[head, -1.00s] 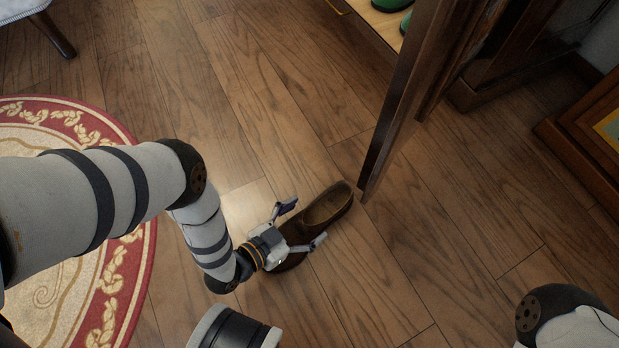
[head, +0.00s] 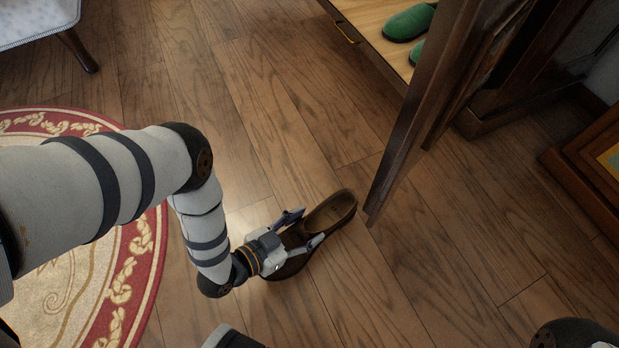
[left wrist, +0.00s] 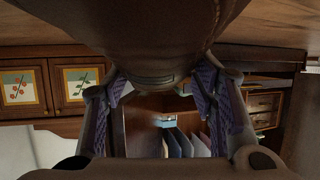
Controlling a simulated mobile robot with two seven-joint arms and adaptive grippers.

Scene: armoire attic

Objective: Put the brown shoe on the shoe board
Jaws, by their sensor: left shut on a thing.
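The brown shoe (head: 330,211) is at the lower middle of the head view, near the foot of the armoire door. My left gripper (head: 305,229) is shut on the middle of the shoe, one finger on each side. In the left wrist view the shoe (left wrist: 155,35) fills the top, between the two fingers (left wrist: 160,85). Whether the shoe touches the floor I cannot tell. The shoe board (head: 375,30) is the light wooden shelf low in the armoire at the top, with green slippers (head: 409,23) on it. My right gripper is not in view.
The open armoire door (head: 420,110) stands upright just right of the shoe, beside the board. A round red and cream rug (head: 150,240) lies at left. A chair leg (head: 78,50) is at top left.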

